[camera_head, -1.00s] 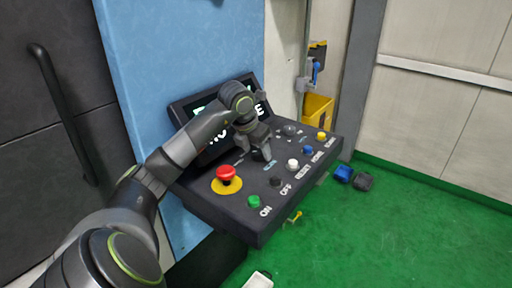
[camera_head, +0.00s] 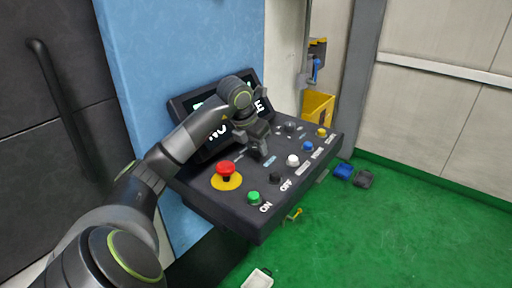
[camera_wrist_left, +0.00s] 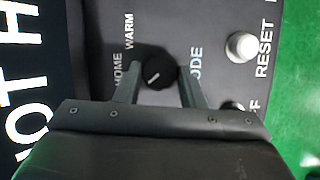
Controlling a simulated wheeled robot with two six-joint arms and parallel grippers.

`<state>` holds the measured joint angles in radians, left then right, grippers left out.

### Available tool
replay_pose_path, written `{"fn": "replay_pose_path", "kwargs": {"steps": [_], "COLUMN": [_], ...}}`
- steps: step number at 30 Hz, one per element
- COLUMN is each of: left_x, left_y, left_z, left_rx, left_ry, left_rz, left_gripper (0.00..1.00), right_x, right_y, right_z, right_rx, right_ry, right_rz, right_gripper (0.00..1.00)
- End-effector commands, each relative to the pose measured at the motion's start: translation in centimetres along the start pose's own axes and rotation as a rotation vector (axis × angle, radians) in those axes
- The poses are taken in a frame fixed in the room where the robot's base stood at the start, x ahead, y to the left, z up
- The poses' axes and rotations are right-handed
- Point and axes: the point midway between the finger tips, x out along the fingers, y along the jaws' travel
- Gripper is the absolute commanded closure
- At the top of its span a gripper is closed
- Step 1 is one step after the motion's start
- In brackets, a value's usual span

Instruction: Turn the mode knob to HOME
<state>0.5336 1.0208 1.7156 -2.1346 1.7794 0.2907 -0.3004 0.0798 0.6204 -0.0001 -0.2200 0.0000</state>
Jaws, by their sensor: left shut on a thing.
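The black round mode knob (camera_wrist_left: 156,66) sits on the dark control panel (camera_head: 240,218) and carries a short white pointer line. In the left wrist view its line is slanted, with the HOME label (camera_wrist_left: 117,70) to its left and the WARM label (camera_wrist_left: 129,30) above left. A partly hidden label reading "ODE" (camera_wrist_left: 196,64) is on its right. My left gripper (camera_head: 262,155) reaches down to the panel, its fingers on either side of the knob and shut on it; the fingers also show in the left wrist view (camera_wrist_left: 160,78). My right gripper is not in view.
A red emergency stop (camera_head: 225,167), a green ON button (camera_head: 254,196), a white RESET button (camera_head: 292,160) and a blue button (camera_head: 308,146) stand near the gripper. The tilted screen (camera_head: 203,150) behind is partly covered by my arm; "NOT H" shows in the left wrist view.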

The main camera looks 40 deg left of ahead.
Motion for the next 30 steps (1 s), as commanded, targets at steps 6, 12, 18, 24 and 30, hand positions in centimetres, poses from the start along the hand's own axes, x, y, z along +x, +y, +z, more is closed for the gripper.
{"fn": "replay_pose_path", "kwargs": {"steps": [6,12,18,24,30], "left_x": [0.3,0.2,0.1,0.0,0.0], "left_y": [0.2,0.4,0.5,0.6,0.6], "left_z": [-0.1,0.1,0.2,0.3,0.3], "left_rx": [0.13,0.289,0.438,0.555,0.629], "left_ry": [-0.003,-0.004,-0.005,-0.004,-0.005], "left_rz": [-0.053,-0.119,-0.181,-0.229,-0.259], "left_gripper": [0.87,0.87,0.87,0.87,0.87], "right_x": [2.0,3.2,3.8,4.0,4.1], "right_y": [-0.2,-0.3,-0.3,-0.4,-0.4], "right_z": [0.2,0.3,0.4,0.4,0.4], "right_rx": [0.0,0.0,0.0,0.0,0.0], "right_ry": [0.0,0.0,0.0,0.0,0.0], "right_rz": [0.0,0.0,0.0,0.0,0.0], "right_gripper": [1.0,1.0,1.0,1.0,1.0]}}
